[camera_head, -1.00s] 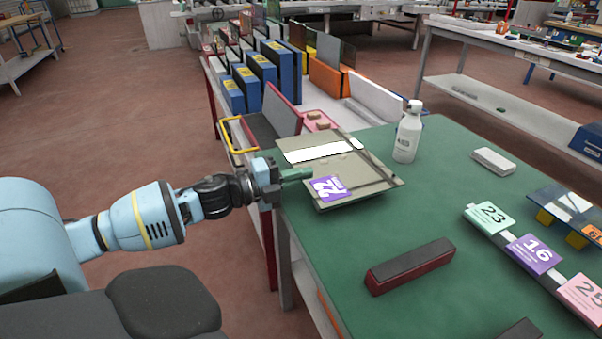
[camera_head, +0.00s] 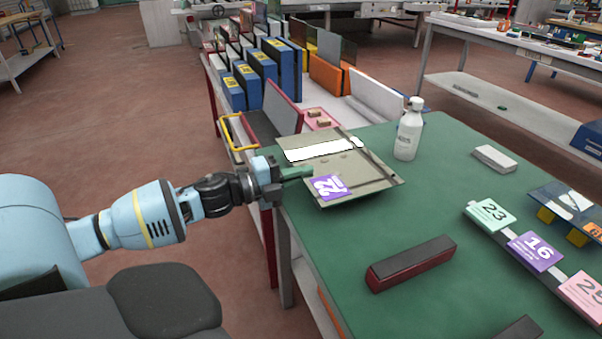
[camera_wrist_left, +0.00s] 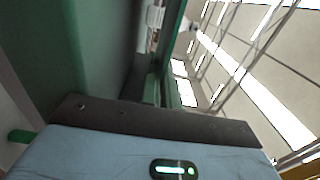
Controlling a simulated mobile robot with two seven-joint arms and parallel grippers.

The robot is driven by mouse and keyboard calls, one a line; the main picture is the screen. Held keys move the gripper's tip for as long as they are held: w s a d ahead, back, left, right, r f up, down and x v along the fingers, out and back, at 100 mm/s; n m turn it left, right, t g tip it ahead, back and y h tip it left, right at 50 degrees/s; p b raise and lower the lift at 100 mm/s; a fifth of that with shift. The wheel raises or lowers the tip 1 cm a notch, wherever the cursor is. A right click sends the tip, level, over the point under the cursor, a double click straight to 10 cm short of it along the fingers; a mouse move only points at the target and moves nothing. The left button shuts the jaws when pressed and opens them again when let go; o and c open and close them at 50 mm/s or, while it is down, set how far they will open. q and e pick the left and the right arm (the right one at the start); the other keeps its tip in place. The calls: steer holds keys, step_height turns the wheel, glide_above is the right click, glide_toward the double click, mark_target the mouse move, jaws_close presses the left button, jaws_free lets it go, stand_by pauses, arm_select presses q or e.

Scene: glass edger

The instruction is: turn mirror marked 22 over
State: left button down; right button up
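The mirror marked 22 (camera_head: 352,180) lies on the green-topped table (camera_head: 455,200), near its left edge. Its face reflects pale tones and a bright white strip, and a purple tag reading 22 (camera_head: 328,187) is at its near left corner. My left gripper (camera_head: 298,173) is at the mirror's left edge, its green fingertip overlapping that edge in the head view. In the left wrist view, a reflective pane (camera_wrist_left: 265,65) showing ceiling lights fills the right side, beside a green strip. Whether the fingers close on the mirror cannot be seen. My right gripper is out of view.
A white bottle (camera_head: 409,130) stands just behind the mirror's right corner. A dark red-sided bar (camera_head: 411,264) lies in front, and a white block (camera_head: 494,158) lies to the right. Tags 23, 16 and 25 sit on a strip at right. A rack with blue boxes (camera_head: 262,68) stands behind.

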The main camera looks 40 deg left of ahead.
arm_select(q)
steer(key=shift+f, duration=0.15)
steer(key=c, duration=1.6)
jaws_free()
steer(key=shift+o, duration=0.2)
steer(key=shift+f, duration=0.2)
steer(key=shift+s+a, duration=0.2)
steer(key=shift+s, duration=0.4)
steer(key=v, duration=0.6)
steer(key=shift+s+p, duration=0.25)
steer(key=shift+p, duration=0.2)
steer(key=shift+a+r, duration=0.15)
